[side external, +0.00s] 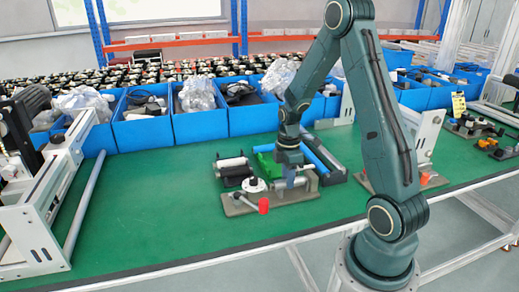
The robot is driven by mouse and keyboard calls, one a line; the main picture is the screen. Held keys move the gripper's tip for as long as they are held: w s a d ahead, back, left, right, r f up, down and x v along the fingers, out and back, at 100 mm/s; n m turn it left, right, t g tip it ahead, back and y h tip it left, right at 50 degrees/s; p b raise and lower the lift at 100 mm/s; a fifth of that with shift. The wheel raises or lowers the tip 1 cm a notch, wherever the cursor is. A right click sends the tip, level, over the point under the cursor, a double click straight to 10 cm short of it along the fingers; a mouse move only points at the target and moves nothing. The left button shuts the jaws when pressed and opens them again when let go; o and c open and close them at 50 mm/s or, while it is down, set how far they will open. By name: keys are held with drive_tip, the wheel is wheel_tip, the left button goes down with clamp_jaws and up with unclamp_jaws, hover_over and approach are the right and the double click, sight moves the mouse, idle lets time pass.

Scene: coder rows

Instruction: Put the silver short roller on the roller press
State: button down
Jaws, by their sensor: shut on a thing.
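My gripper (290,174) points down over a grey metal fixture with a red-knobbed lever, which looks like the roller press (240,207). It is shut on a small silver piece (291,183), most likely the silver short roller, low over the right part of the fixture. The jaws hide much of the piece, and I cannot tell whether it touches the fixture. Another silver-white roller (232,163) lies on a black holder (236,180) just left of the gripper.
Blue bins (140,134) with wrapped parts line the back. A white frame (35,215) and a long grey rod (85,200) are at left. The green table (150,225) is clear at front left.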

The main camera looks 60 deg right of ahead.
drive_tip(key=c, duration=1.1)
unclamp_jaws()
drive_tip(key=shift+o, duration=0.2)
wheel_tip(320, 180, up, 14)
drive_tip(key=shift+w+d+f, duration=0.15)
drive_tip(key=shift+w+d, duration=0.15)
drive_tip(key=shift+d, duration=0.15)
drive_tip(key=s+a+r+m+t+h, duration=0.1)
drive_tip(key=a+r+m, duration=0.1)
drive_tip(key=a+r, duration=0.3)
drive_tip(key=s+a+r+m+t, duration=0.2)
drive_tip(key=a+r, duration=0.1)
drive_tip(key=a, duration=0.4)
drive_tip(key=s+a+r+m+t, duration=0.1)
drive_tip(key=s+a+m+t, duration=0.2)
drive_tip(key=s+a, duration=0.6)
drive_tip(key=shift+a+r+m, duration=0.25)
drive_tip(key=shift+r+m, duration=0.1)
drive_tip(key=shift+m, duration=0.65)
